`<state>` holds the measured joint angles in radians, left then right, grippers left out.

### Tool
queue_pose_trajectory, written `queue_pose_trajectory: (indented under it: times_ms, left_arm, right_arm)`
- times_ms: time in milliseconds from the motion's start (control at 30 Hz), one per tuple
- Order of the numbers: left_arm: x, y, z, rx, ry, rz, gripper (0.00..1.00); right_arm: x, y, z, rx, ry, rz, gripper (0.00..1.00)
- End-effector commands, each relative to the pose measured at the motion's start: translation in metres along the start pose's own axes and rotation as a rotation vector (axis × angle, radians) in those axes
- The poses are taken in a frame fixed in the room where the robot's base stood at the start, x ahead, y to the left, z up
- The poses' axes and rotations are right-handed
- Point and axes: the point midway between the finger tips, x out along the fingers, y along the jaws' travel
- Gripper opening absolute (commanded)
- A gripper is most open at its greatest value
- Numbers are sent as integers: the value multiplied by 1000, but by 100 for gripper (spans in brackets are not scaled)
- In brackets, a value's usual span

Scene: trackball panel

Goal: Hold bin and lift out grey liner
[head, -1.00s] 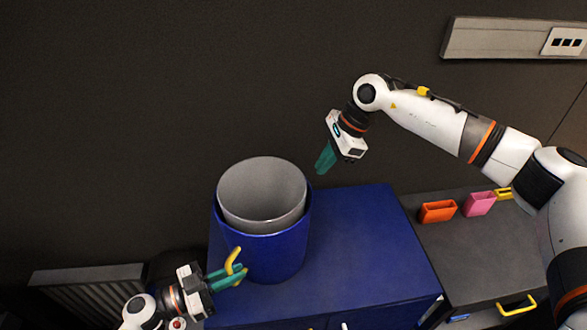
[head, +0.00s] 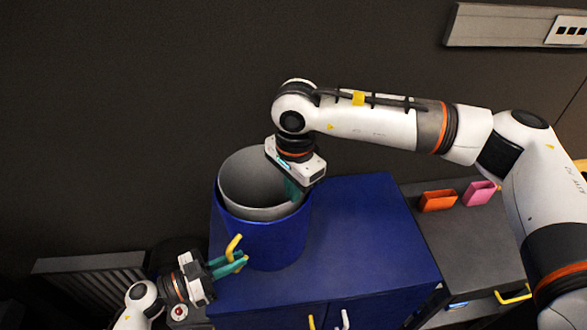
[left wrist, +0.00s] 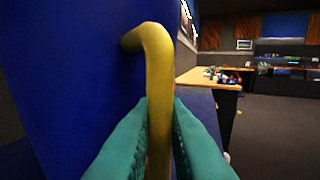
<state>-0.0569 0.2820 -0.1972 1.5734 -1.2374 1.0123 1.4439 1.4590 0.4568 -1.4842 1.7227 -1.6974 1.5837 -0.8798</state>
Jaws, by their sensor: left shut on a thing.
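The blue bin (head: 262,246) stands upright on the blue cabinet, with the grey liner (head: 245,182) inside it and the liner's rim above the bin's rim. My left gripper (head: 240,262) is shut on the bin's yellow handle (head: 234,243) at the front left. The left wrist view shows the handle (left wrist: 159,75) between the teal fingers (left wrist: 160,140). My right gripper (head: 294,190) points down at the right edge of the liner. Its teal fingers overlap the liner's rim, and their tips are partly hidden, so I cannot tell their opening or whether they touch it.
The blue cabinet top (head: 370,230) is clear to the right of the bin. An orange container (head: 438,200) and a pink one (head: 480,193) stand on the dark surface further right. A radiator (head: 85,275) is at the lower left, and a dark wall stands behind.

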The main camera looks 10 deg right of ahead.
Motion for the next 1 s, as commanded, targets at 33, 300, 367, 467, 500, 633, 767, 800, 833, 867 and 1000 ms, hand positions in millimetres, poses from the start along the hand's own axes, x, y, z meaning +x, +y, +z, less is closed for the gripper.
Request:
queue_pose_trajectory:
  times_ms: [33,300,367,467,500,633,767,800,833,867,1000]
  left_arm:
    - [0,0,0,0,0,0,0]
    - [0,0,0,0,0,0,0]
    - [0,0,0,0,0,0,0]
    - [0,0,0,0,0,0,0]
    - [0,0,0,0,0,0,0]
    - [0,0,0,0,0,0,0]
    - [0,0,0,0,0,0,0]
    - [0,0,0,0,0,0,0]
    - [0,0,0,0,0,0,0]
    - [0,0,0,0,0,0,0]
    - [0,0,0,0,0,0,0]
  right_arm:
    - [9,-1,0,-1,1,-3,8]
    - [35,0,0,0,1,-1,8]
    - [37,0,0,0,0,-1,8]
    - [38,0,0,0,0,0,8]
    - [38,0,0,0,0,0,8]
    - [38,0,0,0,0,0,8]
    - [38,0,0,0,1,0,0]
    - [38,0,0,0,1,1,0]
    - [38,0,0,0,1,1,0]
    - [37,0,0,0,1,2,0]
    - [37,0,0,0,1,2,0]
